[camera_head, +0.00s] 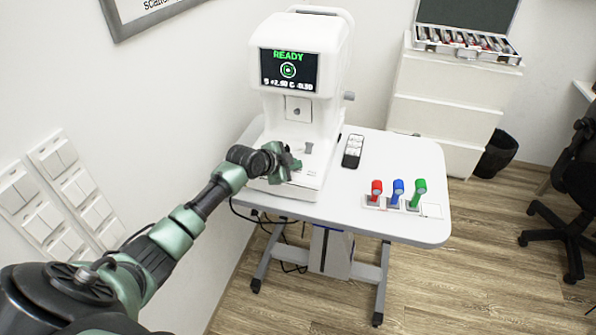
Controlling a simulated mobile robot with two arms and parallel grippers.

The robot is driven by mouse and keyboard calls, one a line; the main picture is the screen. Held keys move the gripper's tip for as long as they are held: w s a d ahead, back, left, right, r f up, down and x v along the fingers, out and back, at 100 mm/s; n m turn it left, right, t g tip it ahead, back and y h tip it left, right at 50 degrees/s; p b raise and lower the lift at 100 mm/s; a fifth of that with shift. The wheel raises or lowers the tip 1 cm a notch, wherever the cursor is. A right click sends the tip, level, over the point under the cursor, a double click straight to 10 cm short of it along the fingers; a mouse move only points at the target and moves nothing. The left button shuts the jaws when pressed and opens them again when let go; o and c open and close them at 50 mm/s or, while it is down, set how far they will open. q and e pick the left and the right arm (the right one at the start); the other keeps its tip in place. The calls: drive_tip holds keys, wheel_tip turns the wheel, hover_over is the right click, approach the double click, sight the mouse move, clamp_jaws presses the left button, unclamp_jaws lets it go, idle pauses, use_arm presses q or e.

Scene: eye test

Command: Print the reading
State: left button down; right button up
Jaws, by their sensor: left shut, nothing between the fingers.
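A white eye-testing machine (297,95) stands on the left part of a white table. Its dark screen (288,69) shows READY in green, a green ring mark and a line of small white digits, which look like S +2.00 C -0.50 but are blurred. A small grey knob (308,148) stands on the machine's base. My left gripper (287,163) is shut and empty, at the left front of the base; I cannot tell if it touches. It hides part of the base there. No printed paper shows. My right gripper is not in view.
Behind stand white drawers (445,110) with an open lens case (465,42). A black bin (496,154) and chair (575,215) are right.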

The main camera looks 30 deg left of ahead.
use_arm(q)
drive_tip(key=shift+f, duration=0.3)
idle(0.6)
idle(0.4)
drive_tip(key=shift+r+p, duration=0.5)
drive_tip(key=shift+r, duration=0.25)
drive_tip(key=r+p, duration=0.5)
drive_tip(key=shift+s+d, duration=0.1)
drive_tip(key=shift+s, duration=0.3)
idle(0.4)
